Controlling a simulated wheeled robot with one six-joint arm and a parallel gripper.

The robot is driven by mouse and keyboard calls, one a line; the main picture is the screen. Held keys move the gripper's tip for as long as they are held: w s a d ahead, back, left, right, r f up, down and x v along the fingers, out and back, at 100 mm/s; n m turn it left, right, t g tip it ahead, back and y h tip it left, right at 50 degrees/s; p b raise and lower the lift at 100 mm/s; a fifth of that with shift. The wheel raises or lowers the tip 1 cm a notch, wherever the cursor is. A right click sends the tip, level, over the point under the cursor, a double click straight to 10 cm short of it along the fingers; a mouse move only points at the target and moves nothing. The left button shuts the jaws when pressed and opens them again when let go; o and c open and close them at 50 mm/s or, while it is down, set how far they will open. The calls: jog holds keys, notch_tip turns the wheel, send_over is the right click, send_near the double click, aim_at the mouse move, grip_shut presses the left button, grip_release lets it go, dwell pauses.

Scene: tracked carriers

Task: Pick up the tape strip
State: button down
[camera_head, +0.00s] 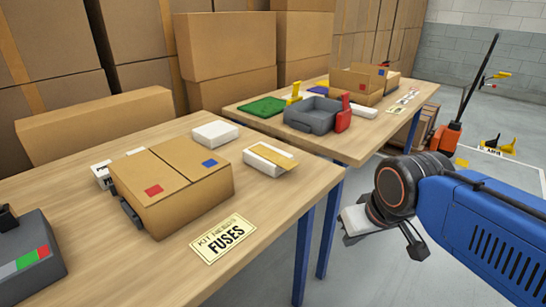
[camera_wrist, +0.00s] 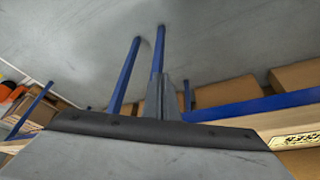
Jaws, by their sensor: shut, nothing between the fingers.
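What looks like the tape strip (camera_head: 276,156) is a flat tan band lying across a small white box (camera_head: 262,165) near the right edge of the near table. One end seems to reach past the box's edge. My gripper (camera_head: 414,246) hangs to the right of the near table, over the floor and apart from the strip. In the wrist view my gripper (camera_wrist: 164,95) shows its fingers together with nothing between them. The strip does not show in the wrist view.
A cardboard box (camera_head: 185,205) stands left of the strip, with a white box (camera_head: 215,133) behind. A FUSES card (camera_head: 223,239) lies in front. A second table (camera_head: 365,140) holds a grey bin (camera_head: 315,118). A gap of floor separates my arm from the tables.

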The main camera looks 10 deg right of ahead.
jog(key=c, duration=1.8)
grip_release()
jog(key=shift+w+r, duration=0.1)
jog(key=shift+r, duration=0.1)
jog(key=o, duration=0.8)
jog(key=r, duration=0.1)
jog(key=w+r, duration=0.2)
jog(key=shift+a+n, duration=0.25)
jog(key=shift+n, duration=0.05)
jog(key=shift+c, duration=0.2)
jog(key=w+a+r+n+g, duration=0.25)
jog(key=w+a+r, duration=0.35)
jog(key=w+r, duration=0.65)
jog(key=w+a+r+n+g, duration=0.25)
jog(key=w+a+r, duration=0.25)
jog(key=w+r, duration=0.75)
send_over(273, 156)
jog(key=shift+n, duration=0.3)
jog(key=f, duration=1.1)
jog(key=shift+w+d+f, duration=0.2)
jog(key=shift+f, duration=0.15)
jog(key=shift+a+f, duration=0.2)
jog(key=shift+f, duration=2.5)
